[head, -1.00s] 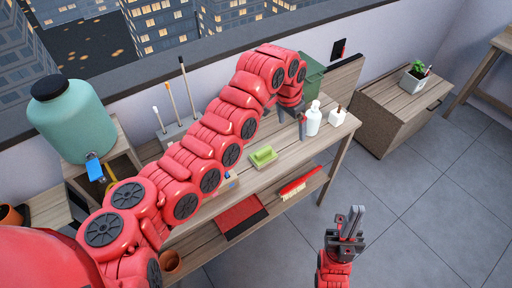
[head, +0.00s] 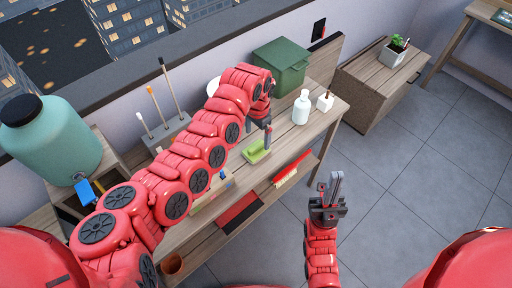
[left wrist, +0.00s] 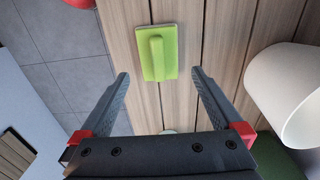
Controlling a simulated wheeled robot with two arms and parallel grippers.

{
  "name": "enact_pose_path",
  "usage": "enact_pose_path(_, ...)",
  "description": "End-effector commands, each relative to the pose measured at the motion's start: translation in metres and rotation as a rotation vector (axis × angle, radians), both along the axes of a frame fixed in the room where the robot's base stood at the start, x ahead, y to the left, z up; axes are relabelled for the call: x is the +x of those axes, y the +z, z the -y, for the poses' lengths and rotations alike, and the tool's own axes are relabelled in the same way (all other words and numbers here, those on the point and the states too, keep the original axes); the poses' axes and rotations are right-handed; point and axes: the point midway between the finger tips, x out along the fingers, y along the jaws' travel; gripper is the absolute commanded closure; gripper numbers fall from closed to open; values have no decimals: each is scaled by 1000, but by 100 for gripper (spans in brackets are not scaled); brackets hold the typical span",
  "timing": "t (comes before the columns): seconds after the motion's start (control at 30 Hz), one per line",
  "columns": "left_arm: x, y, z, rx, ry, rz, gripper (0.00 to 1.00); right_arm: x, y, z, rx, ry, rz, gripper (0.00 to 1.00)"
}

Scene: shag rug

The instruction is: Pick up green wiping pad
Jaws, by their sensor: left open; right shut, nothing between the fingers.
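The green wiping pad (head: 256,152) lies on the wooden bench top (head: 291,134), near its front edge. In the left wrist view the pad (left wrist: 157,53) shows a raised grip on a flat base, ahead of the fingertips and between their lines. My left gripper (head: 268,131) is open and empty, above and just behind the pad; its fingers also show in the left wrist view (left wrist: 159,82). My right gripper (head: 331,188) is shut and empty, over the floor in front of the bench.
A white bottle (head: 301,107) and a small white holder (head: 325,101) stand to the right on the bench. A green bin (head: 281,67) is behind. A white cylindrical thing (left wrist: 287,97) is close to the right finger in the left wrist view. A red brush (head: 292,168) lies on the lower shelf.

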Motion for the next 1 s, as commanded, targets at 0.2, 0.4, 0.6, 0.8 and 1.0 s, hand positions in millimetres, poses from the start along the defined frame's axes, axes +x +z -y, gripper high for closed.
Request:
enact_pose_path(0.2,-1,-14,-1,1,0,-1,0,0,7,0,0,0,0,100)
enact_pose_path(0.4,-6,-32,-3,0,0,-1,0,0,25,0,0,0,0,100)
enact_pose_path(0.6,-7,-63,-4,2,-1,-1,0,0,27,0,0,0,0,100)
enact_pose_path(0.8,-6,-65,-4,-1,1,3,0,0,27,0,0,0,0,100)
enact_pose_path(1.0,-6,-65,-4,-1,1,2,32,0,27,0,0,0,0,100)
